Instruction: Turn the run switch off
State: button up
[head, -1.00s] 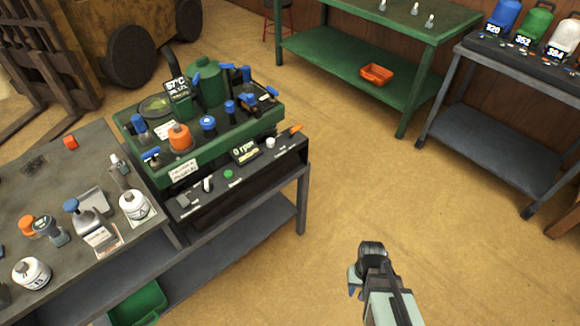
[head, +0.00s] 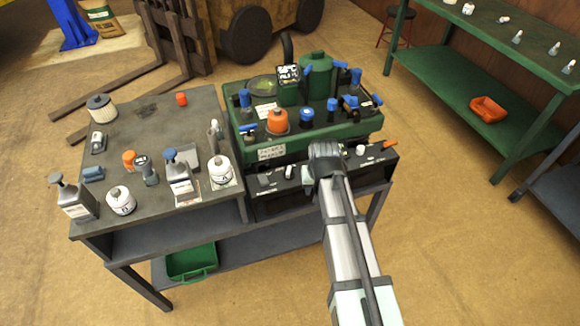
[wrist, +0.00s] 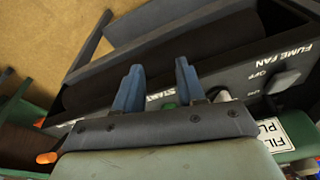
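The black control panel (head: 275,205) is on the front of the green machine (head: 345,130). No label reading "run" is legible. A pale upright switch (head: 290,172) sits left of the green START button (wrist: 168,105); in the wrist view the pale switch (wrist: 220,92) is partly hidden by my gripper. A grey FUME FAN knob (wrist: 286,82) with OFF and ON marks is at the panel's left end in the head view. My gripper (head: 322,150) is over the panel's middle. In the wrist view its two blue fingers (wrist: 160,70) are apart with nothing between them.
An orange lever (head: 390,144) and a white knob (head: 360,150) are on the panel's right part. Blue-capped fittings and an orange cap (head: 277,121) stand behind. The grey bench (head: 150,108) with bottles adjoins at left. Floor is open at right.

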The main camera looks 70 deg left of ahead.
jog(key=s+a+r, duration=0.5)
jog(key=a+r, duration=0.3)
jog(key=r, duration=0.2)
notch_tip(320, 180, up, 5)
jog(key=m+h, duration=0.2)
jog(key=m, duration=0.1)
send_over(289, 170)
jog(key=shift+g, duration=0.3)
notch_tip(289, 170, down, 14)
jog(key=shift+r, duration=0.2)
grip_shut()
